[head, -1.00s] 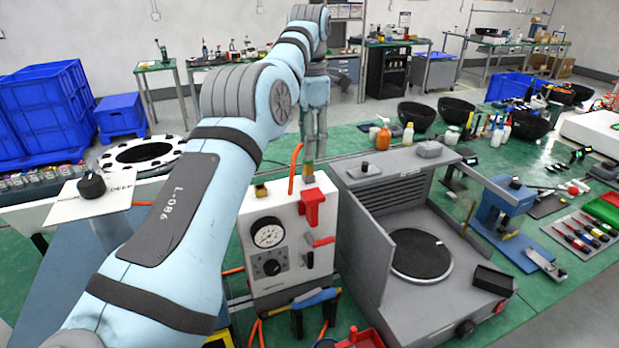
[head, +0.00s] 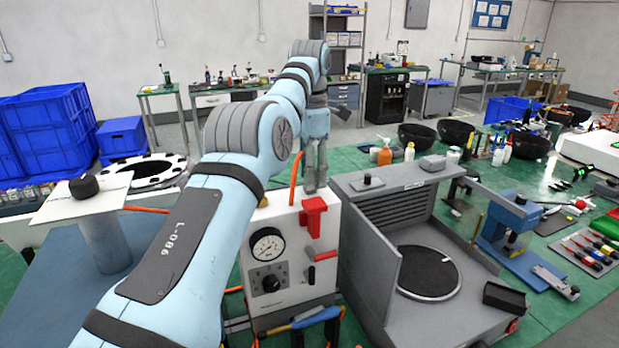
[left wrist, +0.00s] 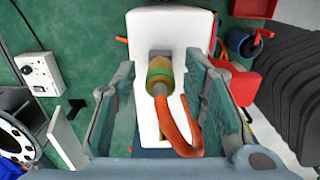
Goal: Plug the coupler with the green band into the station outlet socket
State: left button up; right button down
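The station (head: 296,262) is a white box with a gauge and a black knob. In the left wrist view its white top (left wrist: 170,22) lies below my gripper. The coupler (left wrist: 159,76), brass with a green band, stands at the grey outlet socket (left wrist: 159,53), its orange hose (left wrist: 176,128) curving away. How deep it sits I cannot tell. My left gripper (head: 316,183) is over the station top. In the left wrist view its fingers (left wrist: 161,100) are spread either side of the coupler, with gaps. In the head view the gripper hides the coupler. My right gripper is out of view.
A grey open-topped machine (head: 372,235) stands close on the station's right. A white plate with a black knob (head: 84,188) is at the left. Bottles and black bowls (head: 416,136) stand behind.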

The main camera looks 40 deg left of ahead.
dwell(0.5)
pick_arm(q)
grip_shut()
dwell(0.3)
jog(key=shift+r+p, duration=2.9)
jog(key=shift+r, duration=0.15)
